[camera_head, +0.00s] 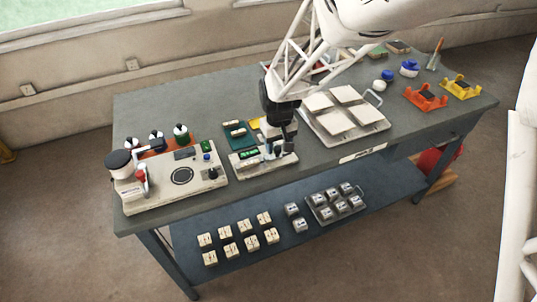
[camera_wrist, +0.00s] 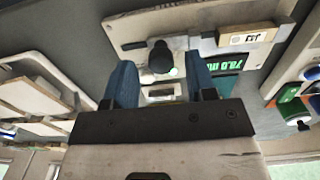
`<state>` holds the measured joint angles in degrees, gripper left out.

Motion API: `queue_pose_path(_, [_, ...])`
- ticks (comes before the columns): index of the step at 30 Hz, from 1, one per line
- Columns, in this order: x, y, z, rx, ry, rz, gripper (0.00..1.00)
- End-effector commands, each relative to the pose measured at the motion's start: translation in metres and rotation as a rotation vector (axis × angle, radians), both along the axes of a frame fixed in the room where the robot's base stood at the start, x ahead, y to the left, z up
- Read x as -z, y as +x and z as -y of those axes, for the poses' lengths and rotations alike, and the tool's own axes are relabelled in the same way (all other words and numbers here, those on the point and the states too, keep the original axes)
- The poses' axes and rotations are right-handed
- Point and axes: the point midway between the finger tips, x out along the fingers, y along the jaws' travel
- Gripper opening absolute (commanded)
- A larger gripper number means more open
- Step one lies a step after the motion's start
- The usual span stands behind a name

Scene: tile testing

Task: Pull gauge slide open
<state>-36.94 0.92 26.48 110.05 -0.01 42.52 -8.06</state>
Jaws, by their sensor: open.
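The gauge (camera_head: 245,167) is a pale flat device on the workbench, left of the tray of tiles. In the wrist view its light base (camera_wrist: 195,18) carries a lit green display (camera_wrist: 228,62) and a round black knob (camera_wrist: 160,57). My gripper (camera_head: 280,149) is over the right part of the gauge. In the wrist view my gripper (camera_wrist: 161,80) is open, with its two blue fingers apart. The knob appears between and just beyond the fingertips; I cannot tell whether either finger touches it. My gripper partly hides the gauge in the head view.
A tester with a round plate (camera_head: 210,188) stands to the left. A tray (camera_head: 377,136) of large tiles stands close on the right. Orange (camera_head: 425,97) and yellow (camera_head: 461,88) holders are at the far right. Small blocks lie on the lower shelf (camera_head: 285,245).

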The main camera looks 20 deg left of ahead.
Motion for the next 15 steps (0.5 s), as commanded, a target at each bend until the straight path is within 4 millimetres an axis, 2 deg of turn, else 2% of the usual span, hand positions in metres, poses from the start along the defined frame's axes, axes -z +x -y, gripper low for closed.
queue_pose_path(15, [-0.029,0.000,0.000,0.000,0.001,0.001,0.51])
